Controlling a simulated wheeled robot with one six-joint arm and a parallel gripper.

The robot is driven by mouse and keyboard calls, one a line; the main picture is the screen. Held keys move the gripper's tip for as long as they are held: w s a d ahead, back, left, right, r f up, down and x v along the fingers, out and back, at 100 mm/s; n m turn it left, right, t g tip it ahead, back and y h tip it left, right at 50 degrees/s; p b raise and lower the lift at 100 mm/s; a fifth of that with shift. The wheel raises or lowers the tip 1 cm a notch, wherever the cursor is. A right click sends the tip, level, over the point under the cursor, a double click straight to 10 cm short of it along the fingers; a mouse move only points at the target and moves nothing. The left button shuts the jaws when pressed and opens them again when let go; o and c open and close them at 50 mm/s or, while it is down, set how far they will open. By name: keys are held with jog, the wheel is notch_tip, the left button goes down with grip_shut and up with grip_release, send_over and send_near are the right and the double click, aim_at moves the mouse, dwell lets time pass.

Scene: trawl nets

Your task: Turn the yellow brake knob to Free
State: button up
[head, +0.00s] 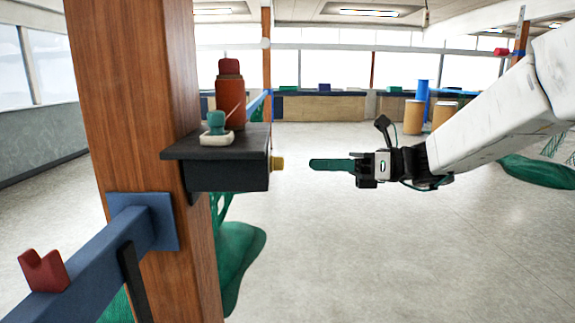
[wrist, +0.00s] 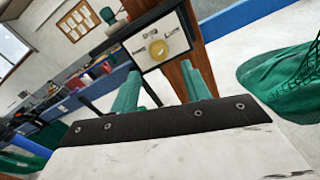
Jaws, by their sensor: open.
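The yellow brake knob (head: 277,163) sticks out of the right side of a black box (head: 228,177) fixed to a wooden post. In the wrist view the knob (wrist: 158,47) sits on a white plate with small dark labels to its left, above and to its right. The labels are too blurred to read surely, and I cannot tell which one the knob points at. My gripper (head: 312,164) is to the right of the knob at about its height, with a gap between. In the wrist view its green fingers (wrist: 163,82) are apart, empty and below the plate.
A red-brown bottle (head: 230,95) and a teal-handled stamp (head: 216,124) stand on the box's top ledge. The wooden post (head: 130,90) carries a blue rail (head: 90,252) with a red notched piece (head: 43,271). Green netting (head: 240,250) hangs behind the post.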

aim_at(277, 164)
jog(key=a, duration=0.7)
jog(key=shift+w, duration=0.15)
jog(key=shift+a, duration=0.1)
jog(key=c, duration=0.9)
